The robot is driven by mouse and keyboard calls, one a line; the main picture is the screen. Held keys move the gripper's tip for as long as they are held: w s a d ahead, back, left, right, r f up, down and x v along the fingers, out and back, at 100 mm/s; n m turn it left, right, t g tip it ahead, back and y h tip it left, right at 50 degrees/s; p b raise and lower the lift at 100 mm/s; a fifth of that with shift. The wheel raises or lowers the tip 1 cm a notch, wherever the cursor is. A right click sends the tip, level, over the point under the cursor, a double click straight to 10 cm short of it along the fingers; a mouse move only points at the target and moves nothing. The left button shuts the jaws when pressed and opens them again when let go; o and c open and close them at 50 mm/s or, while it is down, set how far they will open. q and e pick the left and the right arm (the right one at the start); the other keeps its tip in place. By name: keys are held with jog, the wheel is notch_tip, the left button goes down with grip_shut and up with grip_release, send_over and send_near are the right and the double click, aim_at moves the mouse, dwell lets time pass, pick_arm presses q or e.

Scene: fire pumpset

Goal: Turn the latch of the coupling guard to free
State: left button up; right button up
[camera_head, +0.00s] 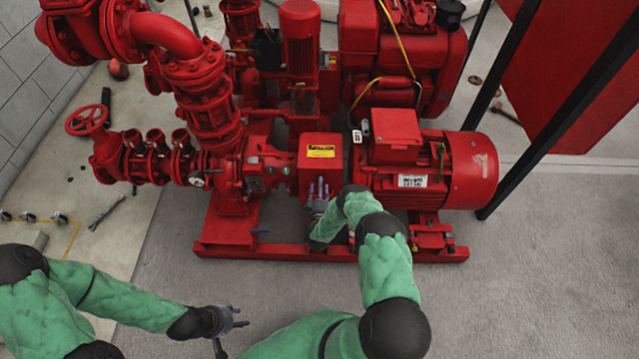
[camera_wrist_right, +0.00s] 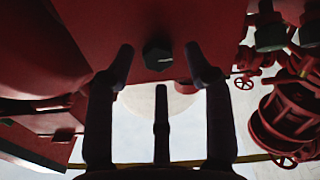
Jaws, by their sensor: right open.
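The coupling guard (camera_head: 320,150) is a red box with a yellow label, between the pump and the motor in the head view. In the right wrist view a dark hexagonal knob (camera_wrist_right: 158,56), which looks like the latch, sits on a red face (camera_wrist_right: 150,20). My right gripper (camera_head: 319,188) is at the guard's front face. In the wrist view its fingers (camera_wrist_right: 161,72) are spread around the knob's sides with gaps visible; contact cannot be seen. My left gripper (camera_head: 236,318) is empty over the floor, fingers apart.
The red motor (camera_head: 470,168) stands right of the guard, the pump and pipework (camera_head: 205,105) left. A red base frame (camera_head: 275,250) runs below. Dark posts (camera_head: 555,115) rise at the right. The floor (camera_head: 530,270) in front is clear.

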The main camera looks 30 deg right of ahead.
jog(key=v, duration=0.9)
jog(key=shift+s, duration=0.25)
jog(key=shift+a, duration=0.1)
jog(key=s+a+r+g+y+p, duration=0.2)
jog(key=a+g+y, duration=0.1)
jog(key=a+y, duration=0.3)
jog(key=s+a+r+g+y+p, duration=0.1)
jog(key=a+r+g+y+p, duration=0.2)
jog(key=a, duration=0.4)
jog(key=s+a+r+g+y+p, duration=0.1)
jog(key=s+a+r+g, duration=0.3)
jog(key=s, duration=0.6)
jog(key=s+a+r+g+y+p, duration=0.1)
jog(key=s+a+r+g+y, duration=0.2)
jog(key=s+r, duration=0.4)
jog(key=s+a+g, duration=0.1)
jog(key=s+a, duration=0.1)
jog(key=s, duration=0.2)
jog(key=shift+s+a+m+g+y, duration=0.25)
jog(key=shift+s+m+g+y, duration=0.05)
jog(key=shift+s+m+g, duration=0.1)
